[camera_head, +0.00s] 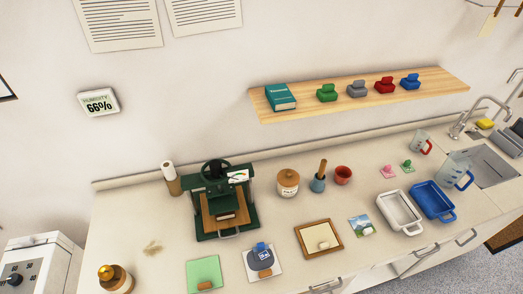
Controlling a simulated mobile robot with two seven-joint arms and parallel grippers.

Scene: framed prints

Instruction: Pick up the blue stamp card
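A white card (251,273) with a dark blue-grey shape lies near the front edge of the counter, left of centre. A small blue piece (261,247) shows at its top and a brown block at its bottom. A blue stamp-like object (410,80) sits at the right end of the wooden shelf. A small card with a blue and green picture (357,220) lies right of the framed board, with a pale lump on its corner. I cannot tell for sure which of these is the blue stamp card. Neither of my grippers is in view.
A dark green press (213,191) stands behind the white card. A green sheet (206,269) lies left of it and a wood-framed board (305,246) right of it. White (397,206) and blue (428,193) trays stand near the sink (497,172). The counter's left part is mostly clear.

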